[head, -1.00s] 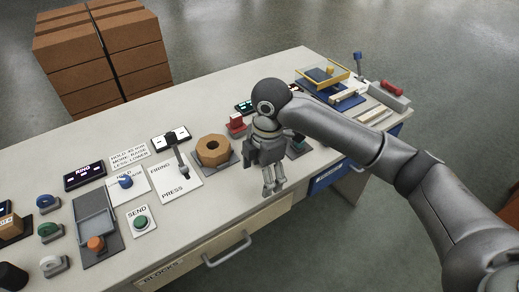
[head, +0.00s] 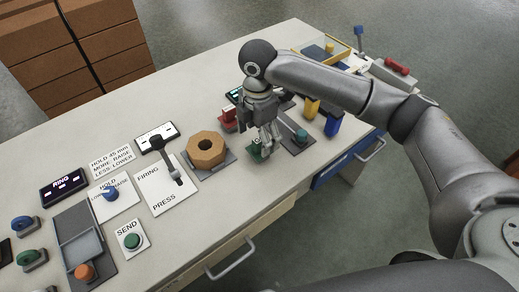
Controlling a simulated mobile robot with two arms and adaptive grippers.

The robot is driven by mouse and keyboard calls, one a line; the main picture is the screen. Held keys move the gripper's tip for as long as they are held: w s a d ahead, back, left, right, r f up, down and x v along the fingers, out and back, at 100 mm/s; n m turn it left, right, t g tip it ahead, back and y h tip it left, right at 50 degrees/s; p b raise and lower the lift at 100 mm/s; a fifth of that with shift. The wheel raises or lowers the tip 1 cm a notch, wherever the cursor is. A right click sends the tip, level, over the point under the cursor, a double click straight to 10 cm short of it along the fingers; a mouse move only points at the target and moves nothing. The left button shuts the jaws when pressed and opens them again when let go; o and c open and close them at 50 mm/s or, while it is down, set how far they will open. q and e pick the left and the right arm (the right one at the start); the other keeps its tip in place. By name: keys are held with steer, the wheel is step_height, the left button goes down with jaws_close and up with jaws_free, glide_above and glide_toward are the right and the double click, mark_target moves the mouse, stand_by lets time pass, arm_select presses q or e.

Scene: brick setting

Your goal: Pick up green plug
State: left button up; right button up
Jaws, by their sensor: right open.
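A small green object (head: 255,152), which looks like the green plug, is on the bench right of the wooden octagonal nut. It is partly hidden by the fingers of my right gripper (head: 268,143). The gripper points down at it, open, with its fingertips close above or beside it. I cannot tell whether they touch it. My left gripper is not in view.
A red block (head: 228,119) stands behind the gripper. The wooden nut (head: 206,149) is to the left. A yellow block (head: 311,107) and a blue block (head: 333,122) stand to the right, near a grey plate with a teal knob (head: 301,136). A green SEND button (head: 132,241) is front left.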

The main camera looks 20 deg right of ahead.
mark_target(260, 146)
steer(key=shift+f, duration=0.45)
steer(key=f, duration=0.3)
steer(key=shift+s+d+f, duration=0.15)
steer(key=shift+d+f, duration=0.1)
steer(key=shift+f, duration=0.55)
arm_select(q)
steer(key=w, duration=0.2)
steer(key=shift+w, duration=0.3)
arm_select(e)
steer(key=c, duration=0.4)
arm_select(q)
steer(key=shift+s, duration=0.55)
arm_select(e)
steer(key=c, duration=0.7)
